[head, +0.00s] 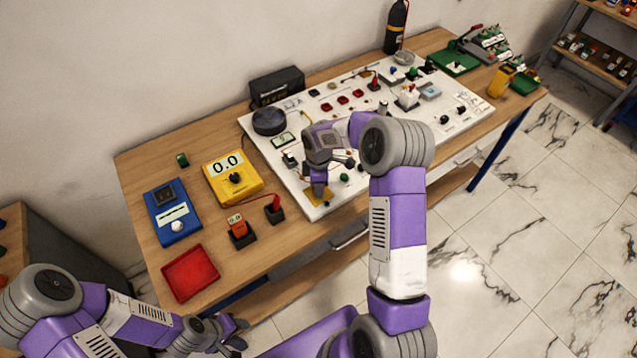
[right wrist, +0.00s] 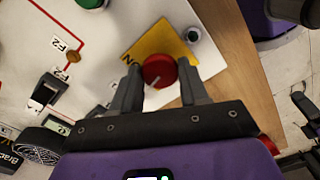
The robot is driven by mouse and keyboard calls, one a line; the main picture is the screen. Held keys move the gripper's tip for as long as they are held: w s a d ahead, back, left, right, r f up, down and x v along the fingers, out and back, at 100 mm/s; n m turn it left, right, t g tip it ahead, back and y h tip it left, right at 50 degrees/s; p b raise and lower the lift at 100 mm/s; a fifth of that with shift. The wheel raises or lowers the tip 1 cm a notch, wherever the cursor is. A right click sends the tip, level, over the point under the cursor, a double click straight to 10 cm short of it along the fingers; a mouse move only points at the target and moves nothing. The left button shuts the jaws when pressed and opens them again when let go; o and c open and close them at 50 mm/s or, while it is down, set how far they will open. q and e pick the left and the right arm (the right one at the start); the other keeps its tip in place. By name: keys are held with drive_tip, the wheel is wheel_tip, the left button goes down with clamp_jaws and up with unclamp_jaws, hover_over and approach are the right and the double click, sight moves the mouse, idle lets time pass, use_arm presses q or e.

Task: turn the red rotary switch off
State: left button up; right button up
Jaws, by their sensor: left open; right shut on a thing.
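The red rotary switch (right wrist: 159,70) is a round red knob with a pale mark near its lower edge. It sits on a yellow plate (right wrist: 166,37) at a corner of the white board. My right gripper (right wrist: 158,92) is shut on the knob, one finger on each side of it. In the head view my right gripper (head: 318,192) points down over the yellow plate (head: 326,198) and hides the knob. The lettering on the plate is partly covered. My left gripper (head: 236,335) is open and empty, low in the head view, off the table's front edge.
The white board (head: 258,147) carries several switches, buttons and gauges. A yellow meter (head: 232,177) reading 0.0, a blue device (head: 172,211) and a red tray (head: 190,273) stand to the left on the wooden table (head: 137,171). A green button (right wrist: 90,2) is near the knob.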

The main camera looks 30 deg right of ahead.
drive_tip(key=n+p, duration=0.1)
drive_tip(key=n, duration=0.4)
drive_tip(key=shift+n, duration=0.7)
drive_tip(key=o, duration=1)
drive_tip(key=shift+o, duration=0.2)
drive_tip(key=shift+r, duration=0.1)
wheel_tip(320, 180, up, 7)
drive_tip(key=shift+r+p, duration=0.2)
drive_tip(key=shift+p, duration=0.1)
